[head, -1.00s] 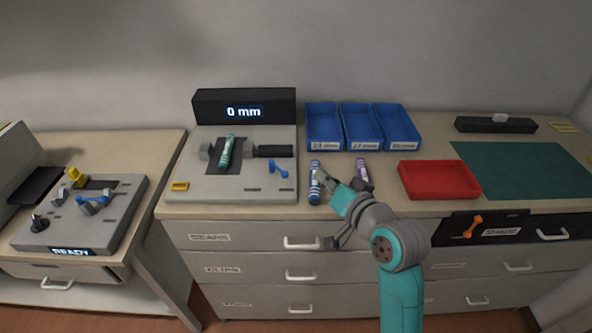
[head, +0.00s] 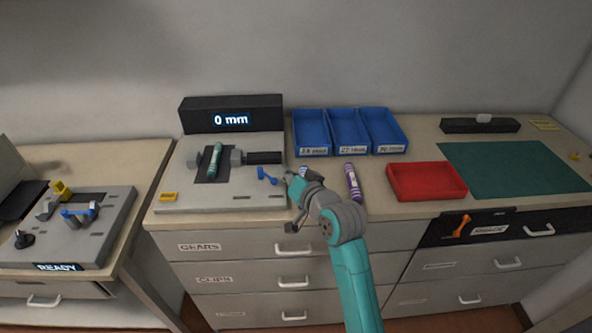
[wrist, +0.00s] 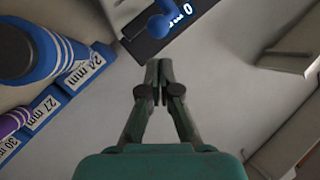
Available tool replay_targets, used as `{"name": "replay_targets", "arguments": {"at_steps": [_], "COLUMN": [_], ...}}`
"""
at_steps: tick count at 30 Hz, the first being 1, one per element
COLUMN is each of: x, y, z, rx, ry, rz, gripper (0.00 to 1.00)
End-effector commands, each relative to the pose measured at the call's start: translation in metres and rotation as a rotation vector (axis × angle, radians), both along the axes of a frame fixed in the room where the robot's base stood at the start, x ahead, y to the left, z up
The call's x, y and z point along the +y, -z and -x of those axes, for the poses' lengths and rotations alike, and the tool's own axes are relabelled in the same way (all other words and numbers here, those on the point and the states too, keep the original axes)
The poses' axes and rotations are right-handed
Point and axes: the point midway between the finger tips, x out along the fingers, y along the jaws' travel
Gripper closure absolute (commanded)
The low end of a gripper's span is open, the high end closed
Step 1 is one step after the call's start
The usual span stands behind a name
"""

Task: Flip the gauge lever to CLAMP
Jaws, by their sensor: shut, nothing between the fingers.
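The gauge (head: 190,197) is a grey block with a black display (head: 232,120) reading "0 mm". A teal cartridge (head: 214,160) lies between its grey jaws. The blue lever (head: 266,176) stands at the gauge's front right; its labels are too small to read. In the wrist view, the blue lever's round knob (wrist: 163,25) shows just beyond my fingertips, apart from them in the picture. My gripper (wrist: 159,66) is shut and empty. In the head view, my gripper (head: 289,177) is just right of the lever, partly hidden by my wrist.
Blue bins (head: 313,151) are behind and a red tray (head: 428,196) is at the right. A second machine (head: 100,240) reads "READY".

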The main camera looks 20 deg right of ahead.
Motion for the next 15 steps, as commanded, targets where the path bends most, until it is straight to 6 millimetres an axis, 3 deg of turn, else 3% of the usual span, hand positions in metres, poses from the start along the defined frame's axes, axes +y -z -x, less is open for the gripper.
{"name": "replay_targets", "arguments": {"at_steps": [6, 15], "x": [0.0091, 0.0098], "y": [0.0126, 0.0136], "z": [0.0003, 0.0003], "rx": [0.0, -0.001], "ry": [0.0, 0.001], "rz": [0.0, 0.0], "gripper": [1.0, 1.0]}}
